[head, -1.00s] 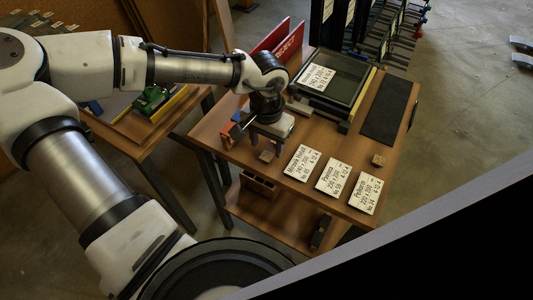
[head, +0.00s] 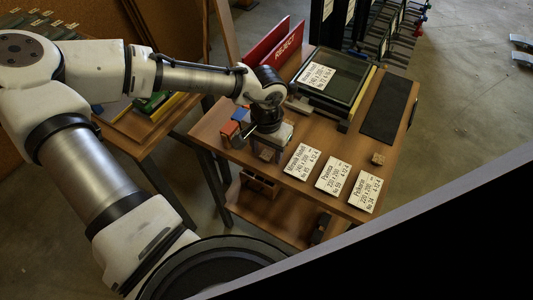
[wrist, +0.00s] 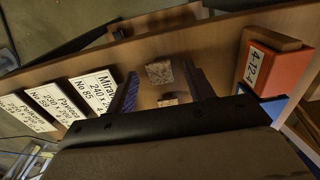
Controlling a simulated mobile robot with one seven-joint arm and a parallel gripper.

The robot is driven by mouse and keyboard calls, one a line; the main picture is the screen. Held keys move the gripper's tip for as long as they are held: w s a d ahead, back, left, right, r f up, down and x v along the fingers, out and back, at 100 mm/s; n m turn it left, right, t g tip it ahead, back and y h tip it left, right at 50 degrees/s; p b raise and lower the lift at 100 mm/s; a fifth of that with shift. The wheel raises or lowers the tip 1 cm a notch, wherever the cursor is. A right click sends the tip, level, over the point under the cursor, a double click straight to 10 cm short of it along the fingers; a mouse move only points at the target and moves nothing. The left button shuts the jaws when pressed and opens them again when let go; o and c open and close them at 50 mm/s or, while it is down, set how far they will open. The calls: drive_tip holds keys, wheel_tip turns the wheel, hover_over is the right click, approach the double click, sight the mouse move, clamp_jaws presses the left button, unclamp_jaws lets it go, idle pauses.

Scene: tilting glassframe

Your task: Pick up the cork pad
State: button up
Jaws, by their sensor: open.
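A small speckled cork pad (wrist: 159,72) lies flat on the wooden table, showing between the fingertips of my gripper (wrist: 160,68) in the wrist view. The gripper is open, with one finger to each side of the pad and nothing held. A second small tan piece (wrist: 168,101) shows nearer the gripper body, partly hidden by it. In the head view my gripper (head: 269,146) is low over the table's front left part, and it partly covers the cork pad (head: 265,154). Another small cork-coloured block (head: 378,158) sits at the table's right side.
White label cards (head: 333,178) lie right of the gripper. An orange block (head: 230,130) and a blue block (head: 240,114) stand close on its left. A glass frame (head: 333,80), a dark mat (head: 386,110) and red reject boards (head: 287,45) are behind.

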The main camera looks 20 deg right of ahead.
drive_tip(key=c, duration=1.1)
drive_tip(key=shift+r, duration=0.25)
